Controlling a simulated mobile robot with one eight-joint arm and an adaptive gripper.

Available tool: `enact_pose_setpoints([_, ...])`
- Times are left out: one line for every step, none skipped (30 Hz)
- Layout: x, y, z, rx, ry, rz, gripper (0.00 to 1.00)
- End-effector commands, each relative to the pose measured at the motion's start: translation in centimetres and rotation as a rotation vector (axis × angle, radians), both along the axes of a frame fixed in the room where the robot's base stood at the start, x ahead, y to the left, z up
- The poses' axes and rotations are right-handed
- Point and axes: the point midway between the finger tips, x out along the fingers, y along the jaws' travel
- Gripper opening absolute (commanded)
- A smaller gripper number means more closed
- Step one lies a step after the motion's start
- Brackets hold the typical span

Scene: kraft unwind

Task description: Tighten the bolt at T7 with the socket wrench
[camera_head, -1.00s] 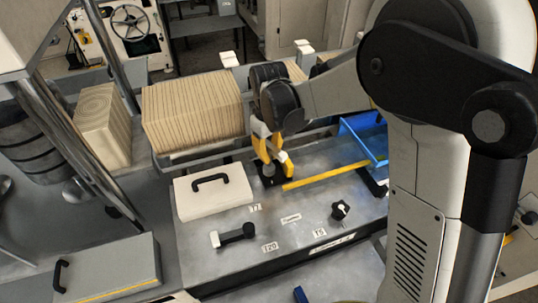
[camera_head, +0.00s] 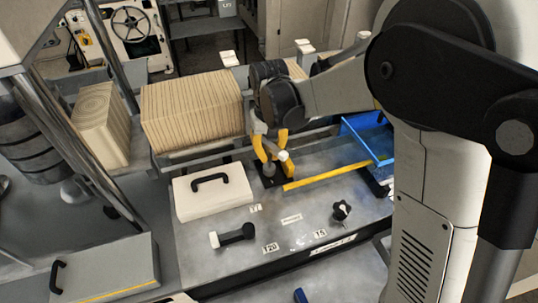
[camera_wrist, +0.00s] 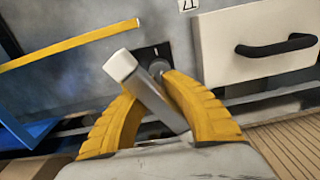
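The grey bar with a white end, which looks like the socket wrench (camera_wrist: 150,92), lies slantwise between the yellow fingers of my gripper (camera_wrist: 147,95) in the wrist view. The fingers appear closed on it. In the head view my gripper (camera_head: 271,152) points down over the black plate (camera_head: 262,185) behind the T7 label (camera_head: 255,208). The wrench's pale end (camera_head: 282,155) shows by the right finger. In the wrist view a round grey piece, perhaps the bolt (camera_wrist: 158,66), shows beside the bar on the black plate. Whether the socket sits on it cannot be told.
A white cover with a black handle (camera_head: 215,200) stands left of the plate. A yellow strip (camera_head: 325,176) and a blue tray (camera_head: 368,140) are to the right.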

Motion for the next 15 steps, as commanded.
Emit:
enact_pose_setpoints([-0.04,-0.01,-0.13,0.000,0.000,-0.050,0.00])
enact_pose_setpoints([-0.06,-0.02,-0.15,0.000,0.000,-0.082,0.00])
enact_pose_setpoints([-0.08,-0.03,-0.14,0.000,0.000,-0.118,0.00])
enact_pose_setpoints([-0.09,-0.03,-0.12,0.000,0.000,-0.139,0.00])
enact_pose_setpoints([-0.09,-0.03,-0.10,0.000,0.000,-0.152,0.00])
enact_pose_setpoints([-0.10,-0.03,-0.07,0.000,0.000,-0.161,0.00])
enact_pose_setpoints([-0.10,-0.03,-0.05,0.000,0.000,-0.161,0.00])
enact_pose_setpoints([-0.09,-0.03,-0.03,0.000,0.000,-0.161,0.00])
enact_pose_setpoints([-0.09,-0.03,-0.02,0.000,0.000,-0.160,0.00])
enact_pose_setpoints([-0.09,-0.03,-0.02,0.000,0.000,-0.160,0.00])
enact_pose_setpoints([-0.09,-0.03,-0.02,0.000,0.000,-0.160,0.00])
enact_pose_setpoints([-0.10,-0.02,-0.04,0.000,0.000,-0.169,0.00])
enact_pose_setpoints([-0.11,-0.02,-0.08,0.000,0.000,-0.187,0.00])
enact_pose_setpoints([-0.12,-0.01,-0.13,0.000,0.000,-0.215,0.00])
enact_pose_setpoints([-0.15,0.01,-0.18,0.000,0.000,-0.260,0.00])
